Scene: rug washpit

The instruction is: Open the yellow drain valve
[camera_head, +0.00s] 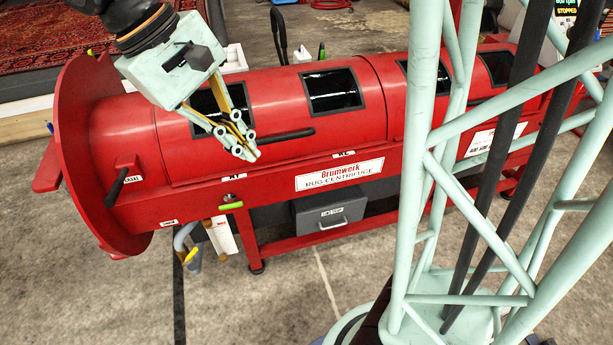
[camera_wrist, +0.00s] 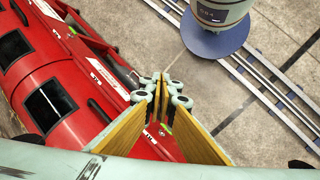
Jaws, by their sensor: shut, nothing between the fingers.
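My gripper (camera_head: 246,146) is shut and empty, in front of the red rug centrifuge (camera_head: 200,170) near its left end, above the lower rail. A yellow-green handle (camera_head: 231,205), which looks like the drain valve lever, sticks out below that rail. It lies roughly level, lower than my fingertips and apart from them. In the wrist view the closed fingers (camera_wrist: 165,88) are in the middle, and a small yellow-green piece (camera_wrist: 166,128) shows just below the fingertips, partly hidden by the fingers.
Black lever handles stick out at the centrifuge's front (camera_head: 285,136) and left end (camera_head: 117,190). A grey hose with a yellow end (camera_head: 193,255) hangs below. A grey drawer box (camera_head: 330,212) sits under the drum. The floor in front (camera_head: 300,300) is clear.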

